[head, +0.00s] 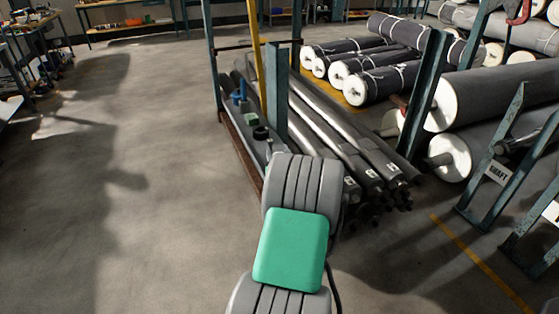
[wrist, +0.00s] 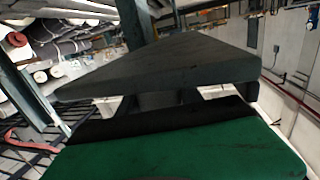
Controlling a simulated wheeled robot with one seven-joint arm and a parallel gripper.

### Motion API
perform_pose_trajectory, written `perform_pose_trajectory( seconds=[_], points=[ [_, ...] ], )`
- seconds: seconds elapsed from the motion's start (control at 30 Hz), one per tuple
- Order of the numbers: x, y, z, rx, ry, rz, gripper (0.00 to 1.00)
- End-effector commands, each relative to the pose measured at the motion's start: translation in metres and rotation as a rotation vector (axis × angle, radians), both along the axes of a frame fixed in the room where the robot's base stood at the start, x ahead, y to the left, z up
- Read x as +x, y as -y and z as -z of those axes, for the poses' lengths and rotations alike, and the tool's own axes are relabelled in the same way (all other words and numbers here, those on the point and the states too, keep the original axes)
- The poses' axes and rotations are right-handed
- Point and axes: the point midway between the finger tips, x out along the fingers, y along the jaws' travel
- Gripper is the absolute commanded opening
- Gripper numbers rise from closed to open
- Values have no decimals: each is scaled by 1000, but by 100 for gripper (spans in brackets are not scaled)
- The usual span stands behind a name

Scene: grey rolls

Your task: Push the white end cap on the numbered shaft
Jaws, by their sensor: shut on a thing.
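White end caps face the left side of the big grey rolls at the right in the head view: an upper cap (head: 440,105) and a lower cap (head: 450,157) with a grey shaft end sticking out. I cannot read a number on either shaft. My gripper (wrist: 165,103) fills much of the wrist view, with a dark wedge-shaped part above and a black and green part below. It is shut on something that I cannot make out. The head view shows my grey and green arm, but the gripper itself is hidden or unclear there.
Long grey bars (head: 330,130) lie in a teal rack (head: 278,100) just beyond my arm. Wrapped rolls (head: 365,85) lie farther back. Open floor (head: 150,200) spreads at the left.

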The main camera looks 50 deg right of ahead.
Motion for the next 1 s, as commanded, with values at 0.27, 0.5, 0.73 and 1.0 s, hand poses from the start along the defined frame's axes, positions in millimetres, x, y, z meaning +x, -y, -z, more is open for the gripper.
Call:
perform_pose_trajectory(
  seconds=[0.27, 0.5, 0.73, 1.0],
  points=[
    [0, 0, 0, 0, 0, 0, 9],
    [0, 0, 0, 0, 0, 0, 4],
    [0, 0, -15, -5, 1, 0, 4],
    [-34, -19, -81, -9, 3, 5, 4]
  ],
)
